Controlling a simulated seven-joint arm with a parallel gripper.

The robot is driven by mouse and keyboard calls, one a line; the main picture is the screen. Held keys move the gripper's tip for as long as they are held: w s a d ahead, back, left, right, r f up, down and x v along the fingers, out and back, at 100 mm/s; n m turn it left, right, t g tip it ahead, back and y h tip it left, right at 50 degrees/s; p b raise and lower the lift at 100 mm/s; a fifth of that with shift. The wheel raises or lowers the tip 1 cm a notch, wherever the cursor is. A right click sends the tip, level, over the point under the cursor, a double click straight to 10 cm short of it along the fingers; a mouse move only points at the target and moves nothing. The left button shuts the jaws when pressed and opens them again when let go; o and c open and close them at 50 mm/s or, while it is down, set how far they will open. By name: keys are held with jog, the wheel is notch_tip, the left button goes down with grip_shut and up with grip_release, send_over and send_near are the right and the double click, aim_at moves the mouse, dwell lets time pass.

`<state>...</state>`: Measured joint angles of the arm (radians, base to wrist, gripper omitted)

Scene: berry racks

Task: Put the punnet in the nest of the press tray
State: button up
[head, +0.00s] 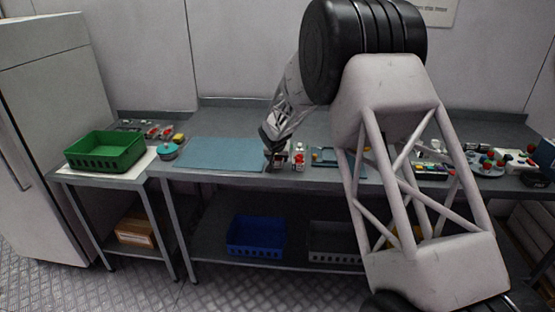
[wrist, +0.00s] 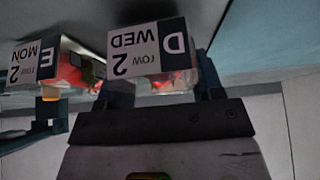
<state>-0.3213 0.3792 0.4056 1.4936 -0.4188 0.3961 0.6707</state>
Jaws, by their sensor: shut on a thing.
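My gripper (wrist: 163,84) is shut on a clear punnet (wrist: 174,82) with red fruit, its label reading "WED row 2 D" upside down in the wrist view. The fingers sit on either side of it. In the head view my gripper (head: 272,146) is low at the bench's front, by the right end of the blue mat; whether the punnet touches the bench is unclear. A second punnet (wrist: 72,72), labelled "MON row 2 E", is beside it, apart from the gripper. A blue tray-like fixture (head: 324,155), possibly the press tray, is right of the punnets, partly behind my arm.
The blue mat (head: 222,153) is bare. A green crate (head: 105,152) and a teal-lidded pot (head: 168,150) stand at left. A blue crate (head: 256,237) and a grey crate (head: 334,242) are on the lower shelf. Several small items crowd the bench's right end.

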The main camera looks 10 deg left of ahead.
jog(key=shift+r, duration=0.45)
notch_tip(320, 180, up, 2)
jog(key=shift+r, duration=0.15)
jog(key=s+d, duration=0.2)
jog(key=s, duration=0.5)
jog(key=s+d+r, duration=0.1)
jog(key=s+d, duration=0.1)
jog(key=s, duration=0.6)
jog(key=shift+s+d, duration=0.15)
jog(key=shift+d, duration=0.15)
jog(key=shift+r, duration=0.1)
jog(key=w+d+r, duration=0.3)
jog(key=w+d, duration=0.5)
jog(key=w, duration=0.3)
jog(key=w+d+r, duration=0.4)
jog(key=w+d, duration=0.5)
jog(key=w, duration=0.1)
jog(key=shift+w+d, duration=0.25)
jog(key=shift+w, duration=0.15)
jog(key=shift+f, duration=0.1)
jog(key=shift+f, duration=2.45)
